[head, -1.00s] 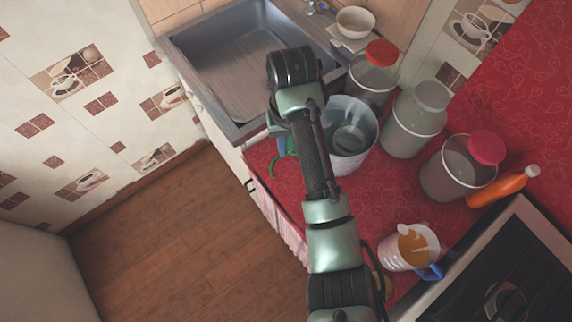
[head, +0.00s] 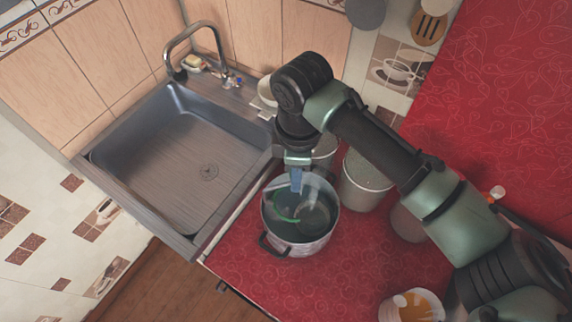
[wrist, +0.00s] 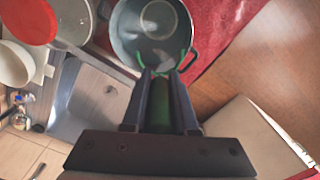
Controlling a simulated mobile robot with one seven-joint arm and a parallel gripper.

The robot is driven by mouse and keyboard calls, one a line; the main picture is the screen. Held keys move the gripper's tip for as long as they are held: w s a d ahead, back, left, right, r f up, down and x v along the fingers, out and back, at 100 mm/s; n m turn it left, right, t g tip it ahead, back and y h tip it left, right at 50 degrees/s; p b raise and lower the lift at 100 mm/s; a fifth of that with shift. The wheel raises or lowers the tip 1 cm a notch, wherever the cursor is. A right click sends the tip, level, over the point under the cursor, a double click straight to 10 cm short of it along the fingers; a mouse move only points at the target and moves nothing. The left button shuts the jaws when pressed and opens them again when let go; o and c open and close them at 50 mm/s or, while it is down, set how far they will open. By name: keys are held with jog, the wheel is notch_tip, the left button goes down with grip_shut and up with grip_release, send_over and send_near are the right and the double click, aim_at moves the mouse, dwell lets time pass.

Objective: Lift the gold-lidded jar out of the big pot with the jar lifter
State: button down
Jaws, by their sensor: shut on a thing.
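The big pot (head: 324,240) stands on the red counter beside the sink; it also shows in the wrist view (wrist: 122,47). A round greyish shape (head: 314,212), probably the jar, lies inside it among water or shadow; I cannot make out a gold lid. My gripper (head: 296,168) is over the pot's far side, shut on the jar lifter (head: 285,212). The lifter's green loop reaches down into the pot. In the wrist view, its green part (wrist: 161,108) sits between my fingers (wrist: 160,85). Whether the lifter touches the jar is unclear.
The empty sink (head: 185,150) with its tap (head: 205,35) is left of the pot. A cup with orange contents (head: 412,306) is lower right. The counter's front edge lies near the pot.

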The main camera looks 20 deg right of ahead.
jog(key=shift+s+f, duration=0.1)
jog(key=shift+f, duration=0.05)
notch_tip(320, 180, down, 2)
jog(key=shift+b, duration=0.95)
notch_tip(320, 180, down, 7)
jog(key=b, duration=0.4)
jog(key=shift+b, duration=0.35)
jog(key=shift+d, duration=0.1)
